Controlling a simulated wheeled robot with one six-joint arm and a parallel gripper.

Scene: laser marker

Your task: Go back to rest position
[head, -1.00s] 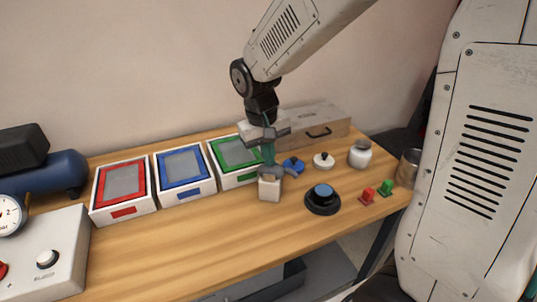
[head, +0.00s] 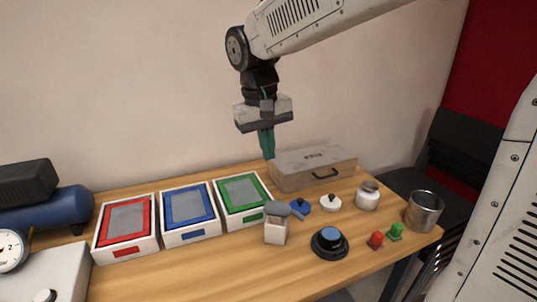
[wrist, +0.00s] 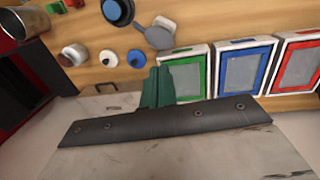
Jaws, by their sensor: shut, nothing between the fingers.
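My gripper (head: 267,143) has teal fingers pointing down and pressed together, with nothing between them. It hangs in the air above the back of the wooden table, in front of the wall and just left of the grey case. In the wrist view the shut fingers (wrist: 157,88) show at the middle, with the table beyond them. A whitish block with a round grey top (head: 275,228) stands on the table below and apart from the fingers.
Red (head: 126,227), blue (head: 188,213) and green (head: 241,200) framed trays line the table's left. A grey case (head: 313,168) lies at the back. A black dial with blue top (head: 329,242), a white jar (head: 367,196) and a metal cup (head: 424,210) stand right. The air around the gripper is clear.

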